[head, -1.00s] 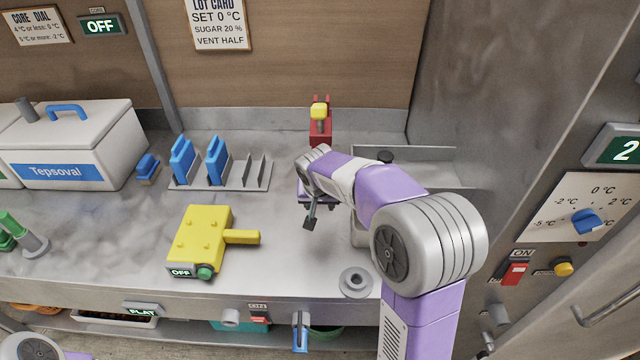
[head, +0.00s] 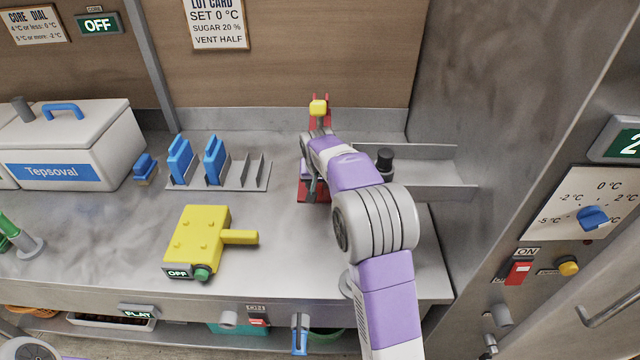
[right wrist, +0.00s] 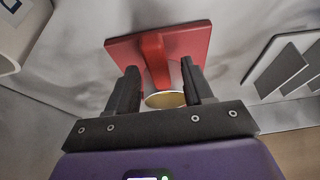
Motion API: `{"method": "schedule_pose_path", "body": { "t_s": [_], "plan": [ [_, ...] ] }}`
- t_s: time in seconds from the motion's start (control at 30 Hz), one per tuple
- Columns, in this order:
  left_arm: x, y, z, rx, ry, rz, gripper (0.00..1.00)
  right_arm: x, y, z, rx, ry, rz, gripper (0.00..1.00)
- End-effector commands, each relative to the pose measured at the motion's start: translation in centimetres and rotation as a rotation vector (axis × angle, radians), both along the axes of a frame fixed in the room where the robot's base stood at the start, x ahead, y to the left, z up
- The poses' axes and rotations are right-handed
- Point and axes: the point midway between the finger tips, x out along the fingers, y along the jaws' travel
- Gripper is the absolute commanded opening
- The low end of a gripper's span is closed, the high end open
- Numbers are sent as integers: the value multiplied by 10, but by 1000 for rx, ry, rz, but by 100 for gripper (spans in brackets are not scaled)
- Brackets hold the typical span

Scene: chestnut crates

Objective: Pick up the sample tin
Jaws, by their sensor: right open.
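A small round tin with a gold end face (right wrist: 165,100) and greyish sides shows in the right wrist view; I take it to be the sample tin. It sits at a red stand (right wrist: 185,42), partly behind the stand's red arm. My right gripper (right wrist: 160,70) is open, its dark fingers on either side of the tin, with no clear grip on it. My left gripper is out of view.
A rack (head: 250,178) with blue plates stands to the left, and a yellow block with a handle (head: 200,240) lies nearer. A metal tray (head: 435,180) and black knob (head: 385,157) are to the right.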

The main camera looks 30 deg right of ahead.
Motion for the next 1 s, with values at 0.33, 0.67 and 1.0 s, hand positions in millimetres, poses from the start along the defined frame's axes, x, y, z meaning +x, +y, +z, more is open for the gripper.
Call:
{"method": "schedule_pose_path", "body": {
  "t_s": [0.33, 0.67, 1.0],
  "plan": [
    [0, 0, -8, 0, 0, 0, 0, 7, -4, -20, 0, -1, 1, 51],
    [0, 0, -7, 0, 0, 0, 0, 7, -4, -20, -1, -1, 0, 5],
    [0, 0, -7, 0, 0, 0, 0, 7, -4, -19, 0, -2, 0, 0]
  ]
}}
